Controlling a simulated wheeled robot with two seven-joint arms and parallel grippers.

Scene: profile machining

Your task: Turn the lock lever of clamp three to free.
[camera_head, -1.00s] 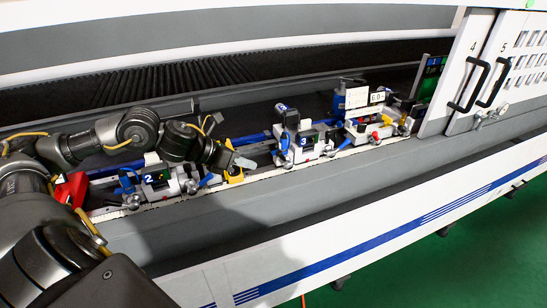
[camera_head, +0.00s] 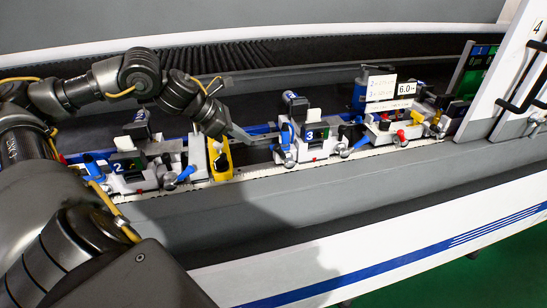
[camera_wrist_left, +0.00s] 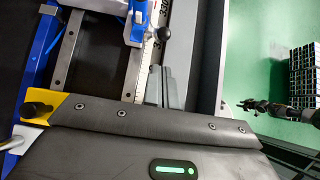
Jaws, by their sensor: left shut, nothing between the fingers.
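Clamp three (camera_head: 310,134), a white block with a dark "3" label, sits on the rail in the middle of the head view.
Clamp two (camera_head: 122,166) and a yellow piece (camera_head: 221,160) stand to the left, below my left arm. A grey beam (camera_head: 340,182) runs along the front.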

